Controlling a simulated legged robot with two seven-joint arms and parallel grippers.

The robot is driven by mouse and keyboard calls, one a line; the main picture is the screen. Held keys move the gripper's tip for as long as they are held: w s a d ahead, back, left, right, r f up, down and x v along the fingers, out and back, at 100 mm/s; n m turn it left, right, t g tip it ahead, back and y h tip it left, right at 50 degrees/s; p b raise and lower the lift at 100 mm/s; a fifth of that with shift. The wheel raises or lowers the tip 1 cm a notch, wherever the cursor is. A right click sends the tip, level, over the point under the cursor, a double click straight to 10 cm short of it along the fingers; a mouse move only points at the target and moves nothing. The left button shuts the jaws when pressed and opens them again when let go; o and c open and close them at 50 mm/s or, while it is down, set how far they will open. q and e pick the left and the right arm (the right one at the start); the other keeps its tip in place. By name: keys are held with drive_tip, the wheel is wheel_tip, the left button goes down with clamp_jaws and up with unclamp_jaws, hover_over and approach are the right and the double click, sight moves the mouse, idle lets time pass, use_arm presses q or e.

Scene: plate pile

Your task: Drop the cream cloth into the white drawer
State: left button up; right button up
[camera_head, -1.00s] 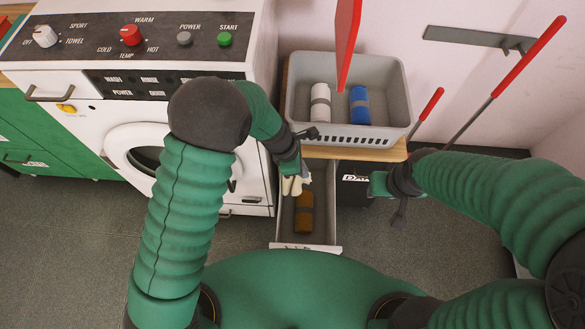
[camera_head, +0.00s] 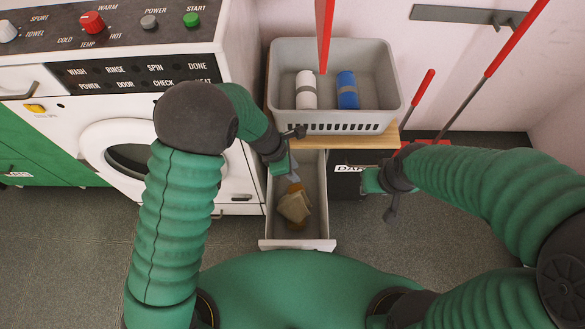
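The cream cloth (camera_head: 294,207) lies in the pulled-out white drawer (camera_head: 297,244), crumpled over a brown rolled cloth (camera_head: 295,187). Parts of the brown roll show above and below it. My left gripper (camera_head: 293,177) is over the drawer, just above the cloth and apart from it. Its fingers are small in view, but the cloth is out of them and they look open. My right gripper (camera_head: 371,181) is off to the right of the drawer, away from the cloth. Its fingers are too unclear to judge.
A grey basket (camera_head: 386,110) with a white roll (camera_head: 306,90) and a blue roll (camera_head: 347,91) stands on the wooden top (camera_head: 345,142) above the drawer. A white washing machine (camera_head: 235,170) is close on the left. Red-handled tools (camera_head: 418,98) lean at the right.

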use_arm(q)
drive_tip(key=shift+a, duration=0.3)
drive_tip(key=shift+o, duration=1.4)
drive_tip(key=shift+a, duration=0.1)
drive_tip(key=shift+o, duration=1.6)
use_arm(e)
drive_tip(key=shift+a+r, duration=0.1)
drive_tip(key=shift+a, duration=0.2)
use_arm(q)
drive_tip(key=shift+d, duration=0.2)
use_arm(e)
drive_tip(key=shift+d, duration=0.1)
use_arm(q)
drive_tip(key=shift+o, duration=1.2)
drive_tip(key=o, duration=0.4)
drive_tip(key=shift+a, duration=0.1)
